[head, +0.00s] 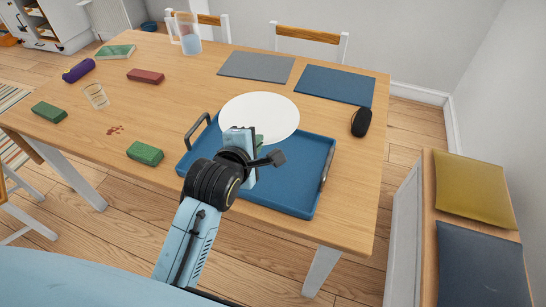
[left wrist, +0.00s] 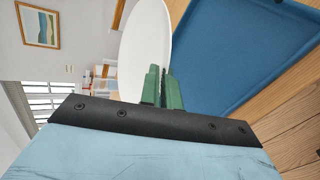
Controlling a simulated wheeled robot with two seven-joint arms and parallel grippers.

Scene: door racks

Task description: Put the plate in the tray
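The white round plate (head: 262,112) shows in the head view over the far part of the blue tray (head: 300,185), overlapping its back edge. My left gripper (head: 258,141) is at the plate's near rim, above the tray. In the left wrist view, its green fingers (left wrist: 163,88) are close together with the rim of the plate (left wrist: 146,45) between them. The plate looks held above the tray (left wrist: 235,60), roughly level; the exact gap cannot be told. My gripper and arm hide part of the tray. My right gripper is not in view.
The tray lies on the wooden table (head: 130,115), with a raised handle at each end. A black mouse-like object (head: 361,122) is right of the plate. Grey (head: 256,67) and blue placemats (head: 334,84) lie behind. A green block (head: 145,153) is left of the tray.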

